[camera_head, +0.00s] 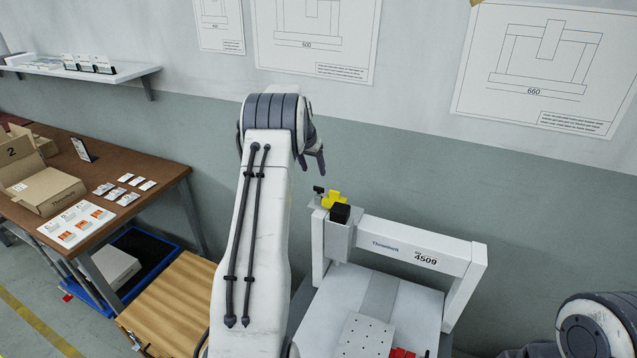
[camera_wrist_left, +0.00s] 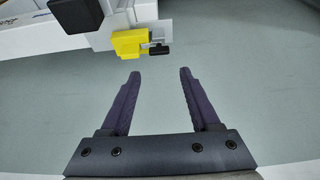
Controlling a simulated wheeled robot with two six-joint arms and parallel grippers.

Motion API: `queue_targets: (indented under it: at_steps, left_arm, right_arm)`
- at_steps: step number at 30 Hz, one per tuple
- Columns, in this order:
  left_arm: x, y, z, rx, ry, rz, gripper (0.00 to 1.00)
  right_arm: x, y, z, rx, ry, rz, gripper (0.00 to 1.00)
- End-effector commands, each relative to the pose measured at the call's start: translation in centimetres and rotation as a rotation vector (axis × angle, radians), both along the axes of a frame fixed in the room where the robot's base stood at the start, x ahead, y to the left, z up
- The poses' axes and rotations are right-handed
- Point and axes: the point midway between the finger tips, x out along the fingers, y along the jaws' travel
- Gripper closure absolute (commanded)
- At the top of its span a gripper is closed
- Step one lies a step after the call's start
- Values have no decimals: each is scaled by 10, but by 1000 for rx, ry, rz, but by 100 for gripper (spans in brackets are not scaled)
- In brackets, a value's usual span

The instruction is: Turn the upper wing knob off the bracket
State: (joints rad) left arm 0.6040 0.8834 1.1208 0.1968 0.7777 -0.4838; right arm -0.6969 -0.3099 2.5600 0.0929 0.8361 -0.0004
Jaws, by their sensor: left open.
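A small black wing knob (camera_head: 319,189) sticks out beside a yellow part (camera_head: 334,200) at the top left of the white gantry (camera_head: 400,247). In the left wrist view the black wing knob (camera_wrist_left: 159,49) lies just beyond my fingertips, beside the yellow part (camera_wrist_left: 130,42). My left gripper (camera_head: 321,160) is just above and behind the knob in the head view. Its fingers (camera_wrist_left: 160,73) are open and empty, apart from the knob. Only one wing knob shows clearly. My right gripper is not in view.
A perforated plate (camera_head: 364,337) and red parts (camera_head: 402,353) lie under the gantry. A brown table (camera_head: 150,178) with boxes and cards stands at left, a wooden surface (camera_head: 176,300) in front. The wall is close behind the gantry.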

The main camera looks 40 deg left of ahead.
Motion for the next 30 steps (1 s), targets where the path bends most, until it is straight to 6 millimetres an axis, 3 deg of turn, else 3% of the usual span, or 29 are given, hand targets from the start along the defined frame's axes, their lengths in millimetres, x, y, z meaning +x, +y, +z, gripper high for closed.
queue_targets:
  at_steps: [15,21,30]
  left_arm:
    - [32,6,-78,-1,1,0,38]
    - [37,8,-91,0,0,0,38]
    - [37,8,-92,0,0,0,38]
  right_arm:
    - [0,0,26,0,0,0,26]
    - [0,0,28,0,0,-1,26]
    - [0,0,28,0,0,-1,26]
